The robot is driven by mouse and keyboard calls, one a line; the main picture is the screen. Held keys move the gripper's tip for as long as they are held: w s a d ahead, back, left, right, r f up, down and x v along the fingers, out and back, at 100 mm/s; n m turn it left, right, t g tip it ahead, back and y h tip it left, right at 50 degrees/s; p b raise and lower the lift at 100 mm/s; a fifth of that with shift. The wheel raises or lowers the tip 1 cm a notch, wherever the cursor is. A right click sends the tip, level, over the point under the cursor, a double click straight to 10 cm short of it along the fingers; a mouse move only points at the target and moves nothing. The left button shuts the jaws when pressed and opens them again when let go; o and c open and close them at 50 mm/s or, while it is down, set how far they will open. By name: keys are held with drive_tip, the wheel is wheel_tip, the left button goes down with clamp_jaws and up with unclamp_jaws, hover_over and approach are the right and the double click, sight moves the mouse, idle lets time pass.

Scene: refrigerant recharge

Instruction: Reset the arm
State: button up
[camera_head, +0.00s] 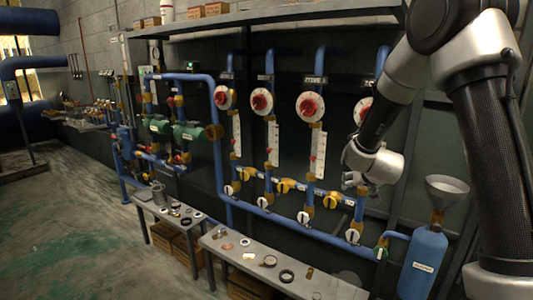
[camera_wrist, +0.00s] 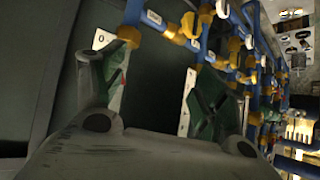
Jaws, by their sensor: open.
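My gripper (camera_head: 360,187) hangs in front of the blue pipe panel, at the right of the head view, below the rightmost red-and-white dial. In the wrist view my gripper (camera_wrist: 163,85) has its two fingers spread apart, with green pads and nothing between them. My arm reaches in from the right edge of the head view and covers part of the panel and the rightmost dial (camera_head: 362,110). Whether the gripper touches any pipe cannot be told.
A blue tank (camera_head: 423,262) with a grey funnel (camera_head: 447,186) stands below the arm at right. Low grey benches (camera_head: 215,238) with small parts stand before the panel. A shelf (camera_head: 270,17) runs above. Open floor (camera_head: 70,235) lies at left.

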drive_tip(key=s+d+r+n+g+y, duration=0.1)
drive_tip(key=s+r, duration=0.4)
drive_tip(key=s, duration=0.4)
drive_tip(key=s+r+g, duration=0.2)
drive_tip(key=s+r, duration=0.4)
drive_tip(key=s, duration=0.2)
drive_tip(key=s+d+r+n+g+y, duration=0.1)
drive_tip(key=s+r, duration=0.4)
drive_tip(key=s, duration=0.4)
drive_tip(key=s+d+g+h, duration=0.1)
drive_tip(key=s+d+g, duration=0.1)
drive_tip(key=s, duration=1.2)
drive_tip(key=shift+s+d+r, duration=0.15)
drive_tip(key=shift+d+r, duration=0.05)
drive_tip(key=shift+r, duration=0.1)
